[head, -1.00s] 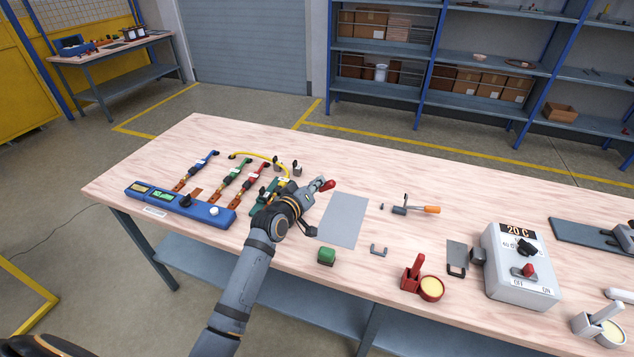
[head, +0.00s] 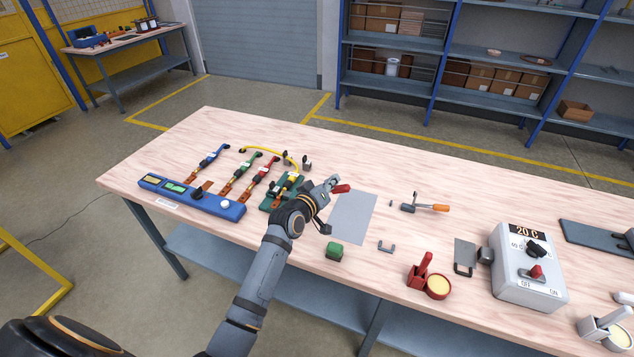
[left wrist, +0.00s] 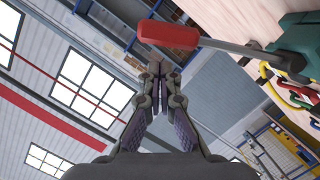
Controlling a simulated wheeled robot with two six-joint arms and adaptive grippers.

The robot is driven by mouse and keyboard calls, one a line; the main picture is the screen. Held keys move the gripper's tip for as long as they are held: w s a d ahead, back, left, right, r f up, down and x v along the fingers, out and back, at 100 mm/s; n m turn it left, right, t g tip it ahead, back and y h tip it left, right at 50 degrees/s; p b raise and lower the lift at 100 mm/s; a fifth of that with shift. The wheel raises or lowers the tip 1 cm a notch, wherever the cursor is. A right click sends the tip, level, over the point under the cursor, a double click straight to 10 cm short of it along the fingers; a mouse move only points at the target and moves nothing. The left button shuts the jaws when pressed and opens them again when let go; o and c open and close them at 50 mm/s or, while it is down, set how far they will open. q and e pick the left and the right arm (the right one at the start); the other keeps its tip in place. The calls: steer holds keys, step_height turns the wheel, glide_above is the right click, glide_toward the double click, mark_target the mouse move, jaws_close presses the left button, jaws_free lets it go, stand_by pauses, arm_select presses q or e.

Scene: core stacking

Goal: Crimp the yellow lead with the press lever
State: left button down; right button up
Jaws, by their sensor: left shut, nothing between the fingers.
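The yellow lead (head: 268,151) arches from the bench's far side towards the green press (head: 277,201). Its near end is at the press, partly hidden by my wrist. It also shows in the left wrist view (left wrist: 301,97). The press has a grey lever with a red handle (head: 341,189). In the left wrist view this handle (left wrist: 168,36) lies just beyond my left fingertips, and the lever runs right to the green press body (left wrist: 298,48). My left gripper (left wrist: 156,72) is shut and empty near the handle; I cannot tell if they touch. My right gripper is out of view.
A blue terminal unit (head: 190,197) with blue, green and red leads is left of the press. A red lever device (head: 421,271) and grey control box (head: 528,267) stand further right.

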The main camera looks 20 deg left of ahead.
arm_select(q)
steer(key=a+r+b+v, duration=0.1)
steer(key=r+v, duration=0.1)
steer(key=v, duration=0.9)
steer(key=shift+w, duration=0.3)
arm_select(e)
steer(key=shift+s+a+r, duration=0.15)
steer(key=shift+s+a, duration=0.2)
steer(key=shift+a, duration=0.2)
arm_select(q)
steer(key=shift+w+d+r, duration=0.1)
steer(key=shift+d+r, duration=0.05)
